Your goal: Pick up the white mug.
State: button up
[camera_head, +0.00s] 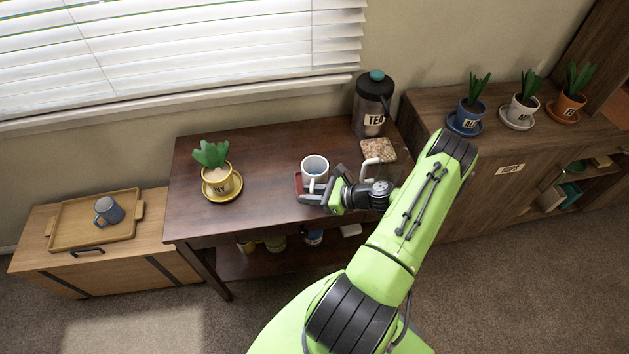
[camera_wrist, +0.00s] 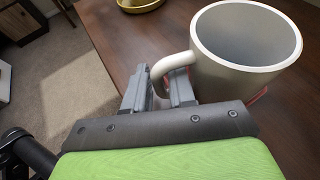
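The white mug (camera_head: 315,165) stands upright on a red coaster (camera_head: 299,184) on the dark wooden table (camera_head: 250,150). In the wrist view the mug (camera_wrist: 245,75) fills the upper right, its inside looks empty, and its handle points left toward my gripper. My gripper (camera_head: 318,190) is at the near side of the mug. In the wrist view my gripper's (camera_wrist: 158,85) two grey fingers lie on either side of the handle, one inside the loop. The gap between them looks filled by the handle. The mug's base is mostly hidden.
A potted plant on a yellow saucer (camera_head: 237,190) stands left on the table. A tea jar (camera_head: 371,105) and a speckled square (camera_head: 378,150) are behind right. A blue-grey mug (camera_head: 108,211) sits on a wooden tray (camera_head: 66,240). Several potted plants line the right cabinet (camera_head: 470,170).

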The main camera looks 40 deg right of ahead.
jog(key=shift+x, duration=0.9)
grip_shut()
jog(key=shift+r, duration=0.15)
